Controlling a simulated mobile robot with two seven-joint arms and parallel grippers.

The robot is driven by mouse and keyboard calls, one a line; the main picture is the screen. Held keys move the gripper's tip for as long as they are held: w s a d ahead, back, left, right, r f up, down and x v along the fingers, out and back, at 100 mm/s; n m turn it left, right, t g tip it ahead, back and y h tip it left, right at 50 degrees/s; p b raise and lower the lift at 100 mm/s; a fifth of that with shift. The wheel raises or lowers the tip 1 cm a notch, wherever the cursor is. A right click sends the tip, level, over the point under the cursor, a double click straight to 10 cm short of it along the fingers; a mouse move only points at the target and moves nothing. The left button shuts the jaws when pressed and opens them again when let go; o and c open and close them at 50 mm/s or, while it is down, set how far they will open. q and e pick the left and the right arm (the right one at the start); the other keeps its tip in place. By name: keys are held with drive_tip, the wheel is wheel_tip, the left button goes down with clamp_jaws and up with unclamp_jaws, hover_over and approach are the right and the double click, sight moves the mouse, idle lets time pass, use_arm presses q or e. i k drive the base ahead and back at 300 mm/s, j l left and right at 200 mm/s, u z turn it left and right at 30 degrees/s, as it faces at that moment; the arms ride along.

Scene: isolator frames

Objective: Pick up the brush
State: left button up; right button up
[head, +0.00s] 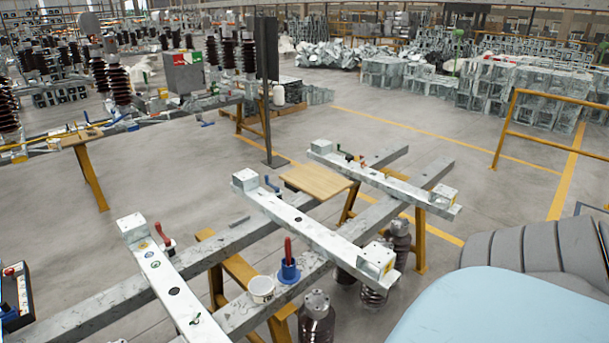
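A red handle (288,249) stands upright in a blue cup-like holder (289,273) on a grey beam, right of a white bucket. A second red-handled tool (161,234) with a dark lower part leans at the left frame beam, near its white end block. Either could be the brush; their bristles cannot be made out. Neither of my grippers is in view.
Long white beams (300,222) lie across grey rails on yellow trestles (237,272). The white bucket (262,290) sits on the near rail. A wooden board (316,181) lies behind. Dark ribbed insulators (317,320) stand below. Open floor (400,140) lies beyond.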

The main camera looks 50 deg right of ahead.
sight(287, 242)
drive_tip(key=z, duration=1.6)
drive_tip(key=i+l+u, duration=0.1)
drive_tip(key=i+l, duration=0.45)
drive_tip(key=l, duration=0.25)
drive_tip(key=i+l+u, duration=0.15)
drive_tip(key=i+l, duration=0.15)
drive_tip(key=l, duration=0.1)
